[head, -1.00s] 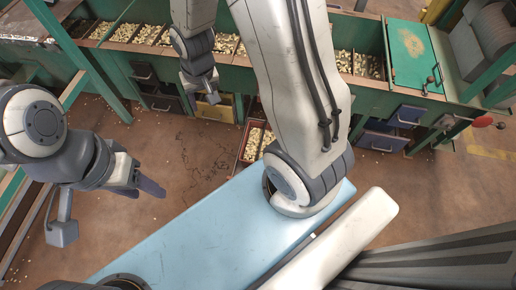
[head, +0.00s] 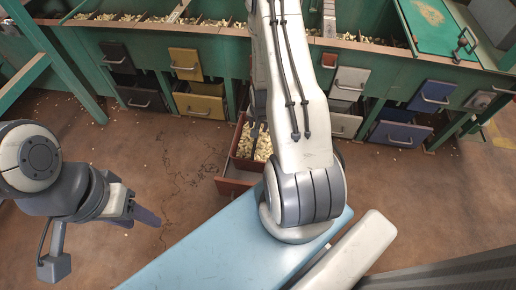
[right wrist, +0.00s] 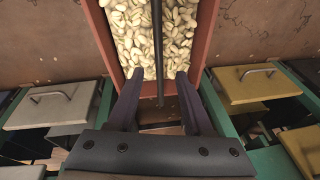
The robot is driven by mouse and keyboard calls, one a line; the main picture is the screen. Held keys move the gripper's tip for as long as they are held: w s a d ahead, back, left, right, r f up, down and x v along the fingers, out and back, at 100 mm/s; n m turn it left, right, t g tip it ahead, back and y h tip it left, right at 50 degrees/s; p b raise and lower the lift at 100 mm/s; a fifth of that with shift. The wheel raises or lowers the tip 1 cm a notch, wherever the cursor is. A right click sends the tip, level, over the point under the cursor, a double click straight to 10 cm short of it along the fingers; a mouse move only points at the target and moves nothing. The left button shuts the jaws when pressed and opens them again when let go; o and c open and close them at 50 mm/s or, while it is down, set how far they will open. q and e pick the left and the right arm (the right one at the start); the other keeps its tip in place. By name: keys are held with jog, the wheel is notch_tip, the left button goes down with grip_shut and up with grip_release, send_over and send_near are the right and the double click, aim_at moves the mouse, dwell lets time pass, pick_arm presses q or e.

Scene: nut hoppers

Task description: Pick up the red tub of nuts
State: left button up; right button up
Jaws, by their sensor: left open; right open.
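The red tub of nuts (head: 229,186) stands in front of the hoppers in the head view, partly hidden behind my right arm. In the right wrist view the tub (right wrist: 207,28) is full of pale nuts, with a dark thin bar running lengthwise over its middle. My right gripper (right wrist: 158,76) is open over the near part of the tub. Its two fingers are on either side of the bar, apart from it. In the head view the right fingers are mostly hidden by the arm. My left gripper (head: 142,207) is open and empty above the floor at the left.
A green hopper bench with nut bins runs across the back. Below it are drawers, among them a yellow one (head: 199,106), a white one (head: 347,83) and a blue one (head: 400,134). Brown floor with scattered nuts is open at the left and right.

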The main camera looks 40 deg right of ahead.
jog(key=b+x, duration=0.1)
jog(key=x, duration=0.2)
jog(key=shift+f+b, duration=0.3)
jog(key=b+x, duration=0.4)
jog(key=x, duration=0.1)
grip_shut()
jog(key=shift+r, duration=0.1)
dwell(1.0)
jog(key=shift+w+d+r, duration=0.1)
jog(key=shift+w+r, duration=0.05)
